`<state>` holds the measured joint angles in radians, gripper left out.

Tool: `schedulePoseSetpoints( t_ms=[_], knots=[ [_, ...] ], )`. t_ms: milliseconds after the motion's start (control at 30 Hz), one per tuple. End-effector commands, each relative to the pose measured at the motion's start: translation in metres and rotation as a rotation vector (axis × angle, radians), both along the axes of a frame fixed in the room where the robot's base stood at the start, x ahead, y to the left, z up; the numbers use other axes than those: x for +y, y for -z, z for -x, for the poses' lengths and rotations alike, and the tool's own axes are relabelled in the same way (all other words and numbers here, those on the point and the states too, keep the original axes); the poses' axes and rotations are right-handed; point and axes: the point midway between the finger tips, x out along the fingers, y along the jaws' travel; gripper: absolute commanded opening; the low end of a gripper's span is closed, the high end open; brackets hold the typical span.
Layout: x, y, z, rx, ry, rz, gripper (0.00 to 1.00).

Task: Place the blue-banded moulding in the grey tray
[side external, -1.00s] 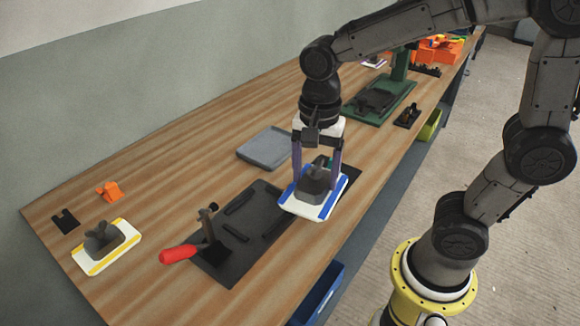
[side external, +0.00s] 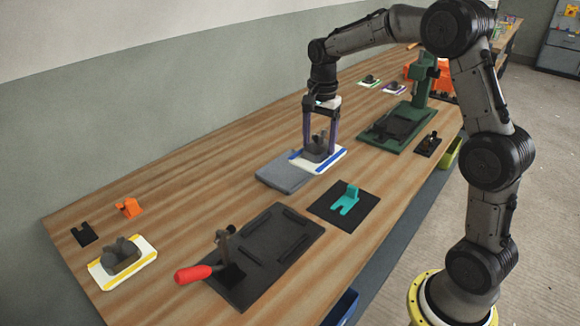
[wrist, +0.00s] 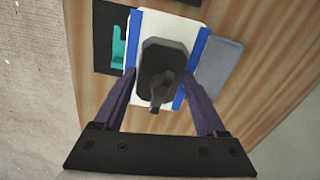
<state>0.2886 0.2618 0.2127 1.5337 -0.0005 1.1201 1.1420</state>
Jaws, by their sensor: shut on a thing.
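The blue-banded moulding (side external: 320,165) is a white plate with blue side bands and a dark grey raised body. My gripper (side external: 320,150) has its purple fingers shut on it; the wrist view also shows the gripper (wrist: 158,78) around the moulding (wrist: 165,25). The grey tray (side external: 277,179) lies flat on the bench, and the moulding overlaps its right part in the side view. In the wrist view the tray (wrist: 226,70) shows at the moulding's right, partly hidden. I cannot tell the height of the moulding above it.
A teal part (side external: 346,198) sits on a black mat (side external: 330,208). A black plate (side external: 270,250) with a red-handled clamp (side external: 195,273) lies in front. A yellow-banded moulding (side external: 148,253) is at front left. A green press (side external: 420,95) stands behind. Bare bench lies left of the tray.

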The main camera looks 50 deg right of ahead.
Motion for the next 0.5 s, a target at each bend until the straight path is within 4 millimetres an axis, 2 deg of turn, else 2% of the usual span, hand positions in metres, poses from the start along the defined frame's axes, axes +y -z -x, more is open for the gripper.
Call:
schedulePoseSetpoints(
  t_ms=[400,500],
  knots=[
    [-0.022,0.037,-0.078,-0.001,-0.001,0.000,0.00],
    [-0.026,0.057,-0.092,0.002,-0.001,-0.001,0.00]
  ],
)
